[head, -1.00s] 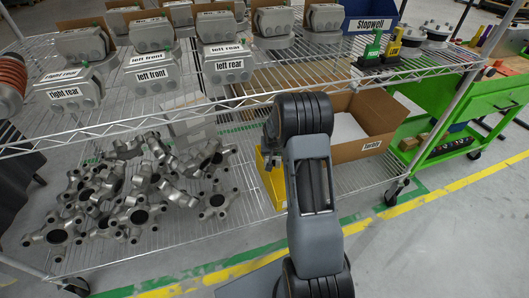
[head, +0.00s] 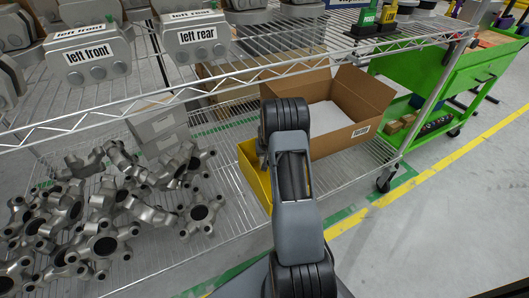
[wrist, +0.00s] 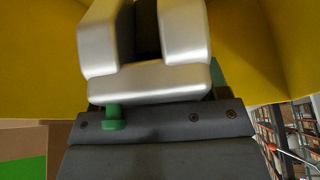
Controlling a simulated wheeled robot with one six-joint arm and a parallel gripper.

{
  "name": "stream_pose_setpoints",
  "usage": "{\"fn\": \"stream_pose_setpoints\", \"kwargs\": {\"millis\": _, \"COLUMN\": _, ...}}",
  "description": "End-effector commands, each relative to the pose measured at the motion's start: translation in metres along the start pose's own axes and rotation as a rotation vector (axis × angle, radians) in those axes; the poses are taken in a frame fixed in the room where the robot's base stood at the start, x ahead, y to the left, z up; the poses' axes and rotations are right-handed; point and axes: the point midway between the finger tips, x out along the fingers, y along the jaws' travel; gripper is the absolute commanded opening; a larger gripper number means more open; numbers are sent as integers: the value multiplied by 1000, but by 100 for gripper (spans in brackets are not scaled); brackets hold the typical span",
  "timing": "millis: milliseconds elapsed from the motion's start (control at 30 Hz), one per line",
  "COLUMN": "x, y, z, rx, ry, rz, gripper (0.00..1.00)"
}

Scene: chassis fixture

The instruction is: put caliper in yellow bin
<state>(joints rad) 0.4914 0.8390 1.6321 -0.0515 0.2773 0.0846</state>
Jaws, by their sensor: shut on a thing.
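The yellow bin (head: 256,176) sits on the lower wire shelf, partly behind my arm in the head view. In the wrist view its yellow surfaces (wrist: 45,60) fill the top and both upper sides, around and beyond the caliper. The caliper (wrist: 150,85) is a silver metal part with a slot between two rounded blocks and a small green cap on it. My gripper (wrist: 152,122) shows as a dark body against the caliper and is shut on it. The fingertips are hidden. I cannot tell whether the caliper touches the bin. In the head view my arm hides both gripper and caliper.
A cardboard box (head: 343,142) stands right of the bin. Silver star-shaped castings (head: 103,238) are piled at left, with grey containers (head: 160,135) behind. Labelled calipers (head: 195,33) sit on the upper shelf, whose front rail (head: 150,113) crosses above. A green cart (head: 465,65) stands at right.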

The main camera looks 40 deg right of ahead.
Motion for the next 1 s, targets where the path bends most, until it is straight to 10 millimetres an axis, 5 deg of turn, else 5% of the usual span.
{"fn": "stream_pose_setpoints", "kwargs": {"millis": 1000, "x": 59, "y": -1, "z": 23, "rx": -1, "ry": 6, "rz": 0, "gripper": 0}}
